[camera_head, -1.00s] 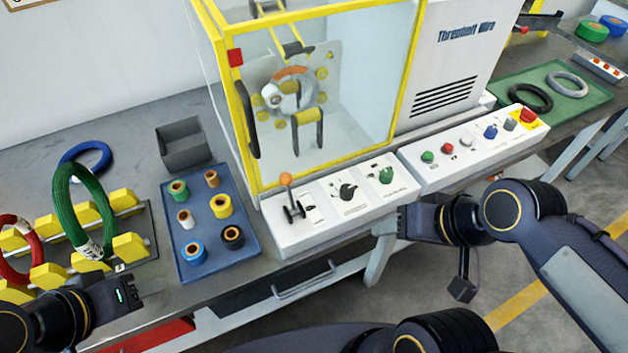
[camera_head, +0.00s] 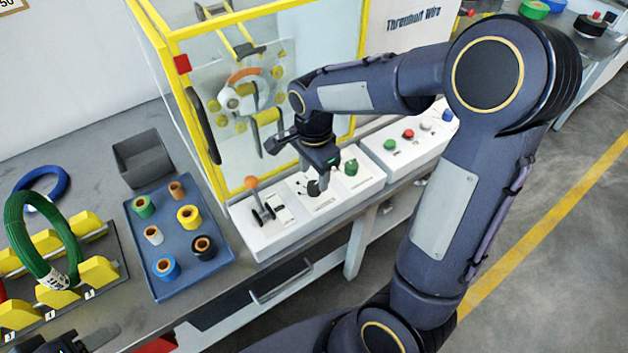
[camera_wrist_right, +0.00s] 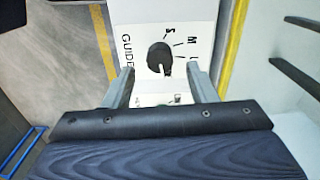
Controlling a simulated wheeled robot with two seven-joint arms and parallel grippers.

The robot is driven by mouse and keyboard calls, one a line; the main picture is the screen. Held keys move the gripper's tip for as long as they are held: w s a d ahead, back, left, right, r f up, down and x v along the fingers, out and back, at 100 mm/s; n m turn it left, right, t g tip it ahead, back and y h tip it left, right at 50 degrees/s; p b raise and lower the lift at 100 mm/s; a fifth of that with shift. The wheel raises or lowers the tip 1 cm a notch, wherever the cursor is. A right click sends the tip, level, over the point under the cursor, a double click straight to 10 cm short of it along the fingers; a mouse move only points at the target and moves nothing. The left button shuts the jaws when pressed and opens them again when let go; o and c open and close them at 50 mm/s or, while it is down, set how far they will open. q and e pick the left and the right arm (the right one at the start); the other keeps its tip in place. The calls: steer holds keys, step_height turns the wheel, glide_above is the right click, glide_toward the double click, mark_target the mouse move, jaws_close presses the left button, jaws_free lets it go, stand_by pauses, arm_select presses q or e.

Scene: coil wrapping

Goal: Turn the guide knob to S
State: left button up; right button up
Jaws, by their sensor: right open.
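The guide knob (camera_wrist_right: 159,57) is black and sits on a white panel marked "GUIDE", with the letters S, M and L around its far right side. In the head view my right gripper (camera_head: 318,184) points down over the control panel (camera_head: 247,226) and largely hides the knob. My left gripper (camera_head: 66,346) is cut off at the bottom left corner.
A green knob (camera_head: 351,167) stands just right of my right gripper, and an orange-tipped lever (camera_head: 251,183) to its left. The yellow-framed glass enclosure (camera_head: 207,150) rises close behind. A blue tray (camera_head: 188,286) of spools lies to the left.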

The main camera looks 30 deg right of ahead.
mark_target(314, 185)
steer(key=shift+f, duration=1.75)
steer(key=c, duration=1)
